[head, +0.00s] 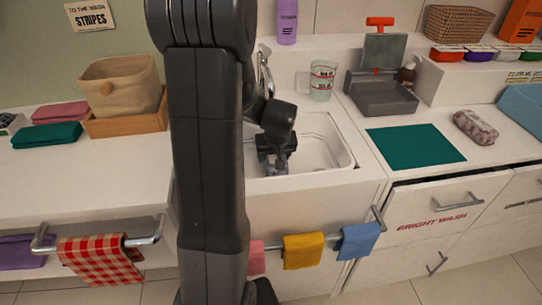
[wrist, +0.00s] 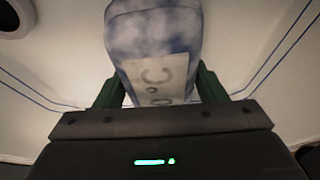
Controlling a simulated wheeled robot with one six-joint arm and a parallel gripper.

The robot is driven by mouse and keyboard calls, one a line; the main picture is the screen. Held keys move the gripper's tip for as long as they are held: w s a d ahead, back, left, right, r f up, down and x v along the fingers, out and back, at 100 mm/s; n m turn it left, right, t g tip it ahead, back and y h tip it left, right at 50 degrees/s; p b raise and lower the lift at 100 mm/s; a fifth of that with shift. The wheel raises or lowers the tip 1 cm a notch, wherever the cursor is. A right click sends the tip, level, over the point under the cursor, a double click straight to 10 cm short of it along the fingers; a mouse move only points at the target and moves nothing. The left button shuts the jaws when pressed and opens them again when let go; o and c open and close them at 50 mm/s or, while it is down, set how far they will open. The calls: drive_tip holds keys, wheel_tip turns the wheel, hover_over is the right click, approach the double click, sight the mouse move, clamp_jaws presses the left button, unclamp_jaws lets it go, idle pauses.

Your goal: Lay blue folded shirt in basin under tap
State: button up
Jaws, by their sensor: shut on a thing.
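The white basin (head: 335,150) is set in the counter, with the metal tap (head: 264,72) at its back, partly hidden by my arm. My gripper (head: 275,167) points down inside the basin, left of its middle. In the wrist view, my gripper's green fingers (wrist: 165,92) are shut on a pale blue and white mottled bundle (wrist: 155,30), which looks like the folded shirt. The bundle has a pale label (wrist: 160,75) with "°C" on it. The basin floor (wrist: 60,60) lies behind it; whether they touch I cannot tell. The bundle is not distinguishable in the head view.
A green mat (head: 415,144) and a patterned bundle (head: 475,128) lie to the right. Cloths hang on the front rail (head: 330,238). A dark round drain (wrist: 14,16) shows in the wrist view.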

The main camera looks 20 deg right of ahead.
drive_tip(key=shift+w+a+f, duration=0.35)
drive_tip(key=shift+w+f, duration=0.1)
drive_tip(key=shift+f, duration=0.1)
drive_tip(key=shift+f, duration=0.15)
drive_tip(key=o, duration=1.1)
drive_tip(key=shift+c, duration=0.2)
drive_tip(key=shift+s+r, duration=0.15)
drive_tip(key=shift+r, duration=0.45)
drive_tip(key=p+v, duration=0.1)
drive_tip(key=v, duration=1)
drive_tip(key=shift+s, duration=0.15)
